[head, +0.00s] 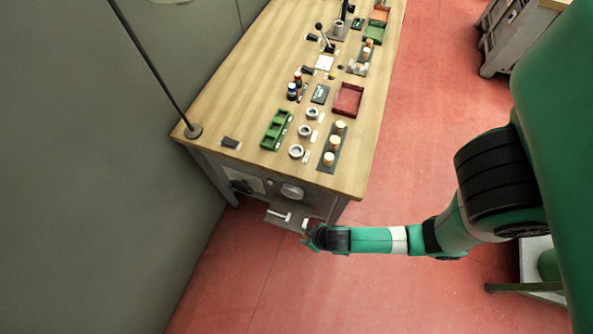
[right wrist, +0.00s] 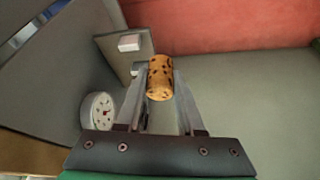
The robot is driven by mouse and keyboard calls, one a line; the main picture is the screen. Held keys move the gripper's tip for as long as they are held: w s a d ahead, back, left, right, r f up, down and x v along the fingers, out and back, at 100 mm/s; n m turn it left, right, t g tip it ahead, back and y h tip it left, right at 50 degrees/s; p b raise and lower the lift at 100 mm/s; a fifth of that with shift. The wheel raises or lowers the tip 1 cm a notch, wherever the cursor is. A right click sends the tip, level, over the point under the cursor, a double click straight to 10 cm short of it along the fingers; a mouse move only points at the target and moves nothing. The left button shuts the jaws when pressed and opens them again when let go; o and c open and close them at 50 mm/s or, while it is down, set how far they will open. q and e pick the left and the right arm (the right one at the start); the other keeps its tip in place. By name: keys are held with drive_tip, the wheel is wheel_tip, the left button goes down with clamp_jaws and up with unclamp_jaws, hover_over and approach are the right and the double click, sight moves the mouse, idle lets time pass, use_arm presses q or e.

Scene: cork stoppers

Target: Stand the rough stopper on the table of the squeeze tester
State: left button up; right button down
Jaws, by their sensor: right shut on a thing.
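My right gripper (head: 305,228) is at the front of the bench, beside the right edge of the squeeze tester's grey plate (head: 272,221). In the right wrist view the gripper (right wrist: 159,84) is shut on the rough stopper (right wrist: 160,78), a tan cork with dark pits. The stopper sticks out past the fingertips, in front of the grey plate (right wrist: 108,47). I cannot tell whether it touches anything below. My left gripper is out of view.
A pale T-shaped piece (head: 280,215) is at the plate. On the bench top stand a dark strip (head: 325,166) with several pale stoppers, several grey rings (head: 296,151), a green tray (head: 272,137) and a red tray (head: 348,100). Open red floor (head: 290,290) lies in front.

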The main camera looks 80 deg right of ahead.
drive_tip(key=w+d+f+b, duration=0.1)
drive_tip(key=d+f, duration=0.1)
drive_tip(key=w+d+f+b, duration=0.3)
drive_tip(key=d+f+b, duration=0.1)
drive_tip(key=shift+w+d+f, duration=0.2)
drive_tip(key=shift+d+f, duration=0.15)
drive_tip(key=shift+w+d+f, duration=0.1)
drive_tip(key=shift+w+d, duration=0.05)
drive_tip(key=shift+w, duration=0.05)
drive_tip(key=f, duration=0.1)
drive_tip(key=f+b, duration=0.2)
drive_tip(key=shift+w+d+f, duration=0.2)
drive_tip(key=shift+d+f, duration=0.15)
drive_tip(key=shift+f, duration=0.2)
drive_tip(key=shift+r, duration=0.1)
